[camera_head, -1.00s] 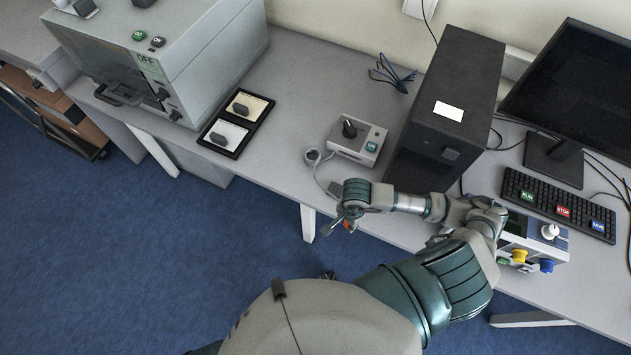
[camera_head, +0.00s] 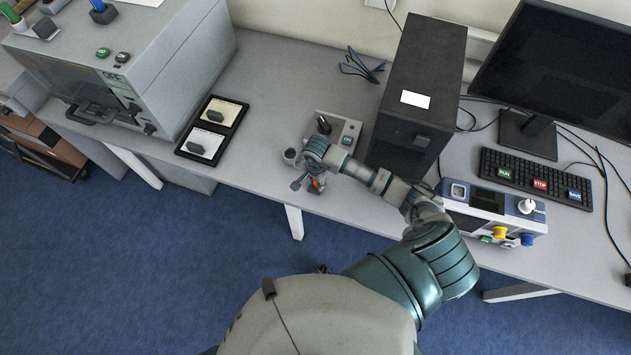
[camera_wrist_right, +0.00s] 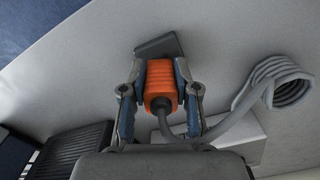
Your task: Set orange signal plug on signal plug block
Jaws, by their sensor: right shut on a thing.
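The orange signal plug (camera_wrist_right: 160,80) is between the fingers of my right gripper (camera_wrist_right: 160,92), which is shut on it. A grey cable runs from the plug to a loose coil (camera_wrist_right: 280,88). A dark grey block (camera_wrist_right: 158,46) shows just past the plug's far end; I cannot tell whether they touch. My left gripper is not in view.
A grey box with a black knob (camera_head: 325,124) stands just behind my right gripper. A black computer tower (camera_head: 420,90) is to its right. A device with coloured knobs (camera_head: 493,215) sits near my right forearm. A two-part tray (camera_head: 233,128) lies to the left.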

